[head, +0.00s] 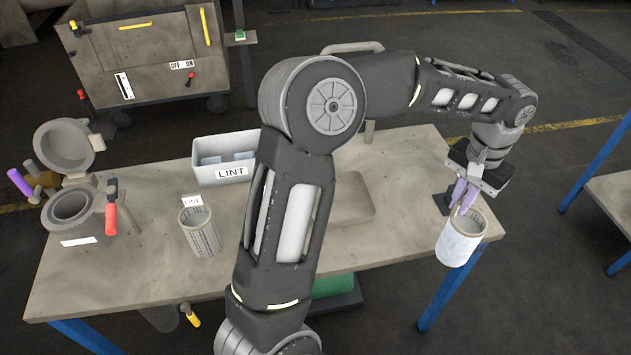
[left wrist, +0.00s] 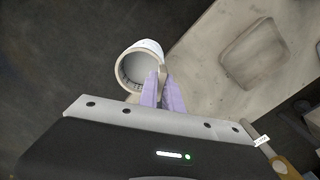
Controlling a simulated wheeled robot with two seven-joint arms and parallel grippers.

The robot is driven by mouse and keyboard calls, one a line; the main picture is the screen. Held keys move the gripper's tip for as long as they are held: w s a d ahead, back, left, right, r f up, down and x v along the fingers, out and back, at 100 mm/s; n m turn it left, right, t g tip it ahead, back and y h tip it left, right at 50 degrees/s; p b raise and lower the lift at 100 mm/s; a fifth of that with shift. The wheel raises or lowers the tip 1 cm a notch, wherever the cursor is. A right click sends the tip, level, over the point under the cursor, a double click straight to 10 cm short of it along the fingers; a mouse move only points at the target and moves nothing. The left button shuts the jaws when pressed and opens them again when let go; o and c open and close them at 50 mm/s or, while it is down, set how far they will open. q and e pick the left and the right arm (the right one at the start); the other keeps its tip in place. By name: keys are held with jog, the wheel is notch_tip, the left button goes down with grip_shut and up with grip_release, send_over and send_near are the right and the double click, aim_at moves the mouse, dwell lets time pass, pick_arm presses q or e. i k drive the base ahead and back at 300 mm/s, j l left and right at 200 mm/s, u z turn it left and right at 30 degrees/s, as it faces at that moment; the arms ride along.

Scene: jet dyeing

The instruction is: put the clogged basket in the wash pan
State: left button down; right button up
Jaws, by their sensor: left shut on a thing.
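My left gripper (head: 462,196) has purple fingers and is shut on the rim of a white-coated cylindrical basket (head: 458,246). The basket hangs upright or slightly tilted at the table's right front corner. In the left wrist view the basket (left wrist: 141,66) shows its open mouth over dark floor, with the purple fingers (left wrist: 162,90) at its rim. A shallow, rounded rectangular pan (head: 350,212), likely the wash pan, lies mid-table, partly hidden by my left arm. It also shows in the left wrist view (left wrist: 253,54). My right gripper is not seen.
A bare perforated basket (head: 200,235) stands left of my arm by a small label. A grey LINT bin (head: 222,160) is behind it. A lidded pot (head: 72,208) with its lid open stands at the left.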

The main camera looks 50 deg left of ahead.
aim_at(338, 201)
jog(key=i+l+u, duration=0.15)
jog(key=i+u, duration=0.3)
jog(key=i+l+u, duration=0.25)
jog(key=u, duration=0.25)
jog(key=i+l+u, duration=0.45)
jog(key=k+j, duration=0.05)
